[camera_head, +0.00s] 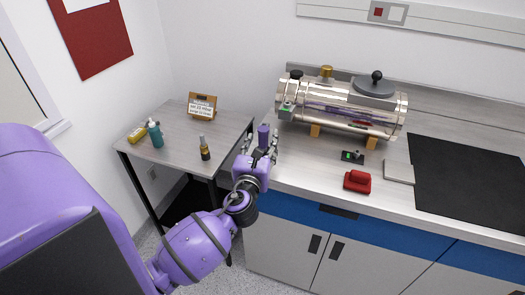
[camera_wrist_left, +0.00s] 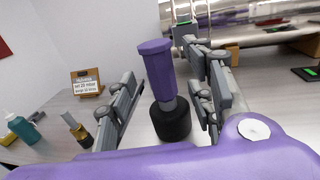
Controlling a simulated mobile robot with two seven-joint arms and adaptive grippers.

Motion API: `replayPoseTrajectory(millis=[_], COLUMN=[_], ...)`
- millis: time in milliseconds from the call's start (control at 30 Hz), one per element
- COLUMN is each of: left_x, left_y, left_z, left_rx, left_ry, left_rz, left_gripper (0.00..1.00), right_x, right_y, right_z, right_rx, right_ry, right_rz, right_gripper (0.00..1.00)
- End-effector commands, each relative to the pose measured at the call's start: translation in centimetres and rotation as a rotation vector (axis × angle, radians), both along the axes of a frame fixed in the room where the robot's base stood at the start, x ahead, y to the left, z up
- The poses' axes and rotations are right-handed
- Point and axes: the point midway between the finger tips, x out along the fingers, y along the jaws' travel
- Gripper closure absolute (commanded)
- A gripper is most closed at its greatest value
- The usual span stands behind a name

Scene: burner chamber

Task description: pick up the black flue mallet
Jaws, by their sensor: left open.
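The black flue mallet (camera_wrist_left: 172,122) stands upright on the counter with its black head down and its purple handle up. In the head view its purple handle (camera_head: 263,133) shows near the counter's left end. My left gripper (camera_head: 260,146) is open around it. In the left wrist view the fingers of the left gripper (camera_wrist_left: 168,88) stand on either side of the mallet, with visible gaps between them and it. In the head view the mallet's head is hidden behind my gripper. My right gripper is not in view.
A shiny burner cylinder (camera_head: 345,104) on wooden blocks stands behind and to the right. A red object (camera_head: 357,182) and a small black device (camera_head: 352,157) lie on the counter. A side table (camera_head: 178,137) at left holds bottles and a sign (camera_head: 202,105).

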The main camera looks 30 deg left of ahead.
Motion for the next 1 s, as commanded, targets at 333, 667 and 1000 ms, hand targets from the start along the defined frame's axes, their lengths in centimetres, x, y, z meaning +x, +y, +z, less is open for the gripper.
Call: replayPoseTrajectory(millis=[333, 667, 1000], left_x=[1.74, 1.72, 1.75], left_y=[0.69, 0.66, 0.67], left_z=[-0.08, -0.06, 0.11], left_rx=[0.0, -0.001, 0.0], left_ry=[0.001, 0.001, -0.002], left_rz=[-0.001, -0.001, -0.001], left_gripper=[0.51, 0.87, 1.0], right_x=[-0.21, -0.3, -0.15], right_y=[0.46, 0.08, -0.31], right_z=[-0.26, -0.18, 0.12], right_rx=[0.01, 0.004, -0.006], right_ry=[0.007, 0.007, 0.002], right_rz=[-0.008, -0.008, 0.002], right_gripper=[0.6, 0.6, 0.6])
